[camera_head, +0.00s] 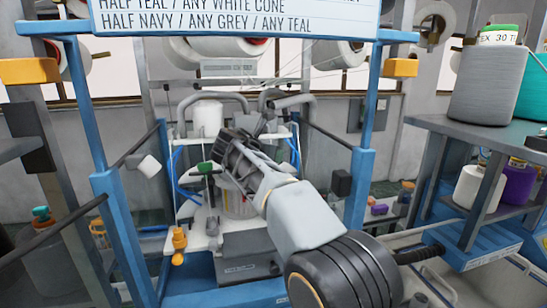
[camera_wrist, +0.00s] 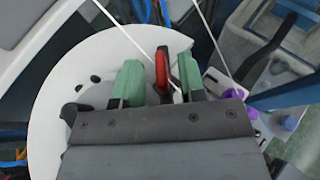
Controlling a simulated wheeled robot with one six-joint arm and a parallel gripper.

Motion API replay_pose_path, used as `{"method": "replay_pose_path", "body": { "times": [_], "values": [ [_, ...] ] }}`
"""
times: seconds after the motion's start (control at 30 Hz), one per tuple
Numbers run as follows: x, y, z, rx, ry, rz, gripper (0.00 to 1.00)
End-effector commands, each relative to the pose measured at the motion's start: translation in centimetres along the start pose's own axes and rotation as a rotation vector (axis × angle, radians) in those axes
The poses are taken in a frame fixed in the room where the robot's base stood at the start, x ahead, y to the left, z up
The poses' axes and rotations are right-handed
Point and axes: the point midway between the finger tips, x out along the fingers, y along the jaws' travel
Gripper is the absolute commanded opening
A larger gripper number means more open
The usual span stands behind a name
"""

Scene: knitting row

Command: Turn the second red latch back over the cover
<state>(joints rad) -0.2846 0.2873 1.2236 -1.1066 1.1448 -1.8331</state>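A red latch (camera_wrist: 161,68) stands up between the two green fingertips of my gripper (camera_wrist: 159,80) in the wrist view. The fingertips are apart, one on each side of the latch, with narrow gaps showing, so the gripper looks open around it. A large pale round part (camera_wrist: 55,105), perhaps the cover, lies under and left of the fingers. The lower part of the latch and its hinge are hidden. In the head view, my gripper hangs over the knitting machine (camera_head: 203,240); a green fingertip shows, but I cannot make out a red latch there.
Blue posts (camera_head: 366,120) stand either side of the machine. Thin yarn strands cross near the fingers in the wrist view. A shelf (camera_head: 470,128) with a grey cone (camera_head: 488,85) and smaller cones is at the right. An orange-yellow fitting (camera_head: 179,243) stands at the machine's front left.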

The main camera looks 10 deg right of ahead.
Motion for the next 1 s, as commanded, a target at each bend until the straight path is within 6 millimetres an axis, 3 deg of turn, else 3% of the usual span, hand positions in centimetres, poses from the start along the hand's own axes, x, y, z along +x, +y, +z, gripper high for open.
{"method": "replay_pose_path", "body": {
  "times": [0.3,0.5,0.7,1.0],
  "values": [
    [-6.6,0.1,-0.2,0.001,-0.001,0.006,0.37],
    [-9.8,0.0,-0.1,0.001,0.0,0.004,0.37],
    [-11.6,0.0,-0.1,0.0,-0.001,0.002,0.37],
    [-12.1,0.0,0.0,0.0,0.0,0.0,0.37]
  ]
}}
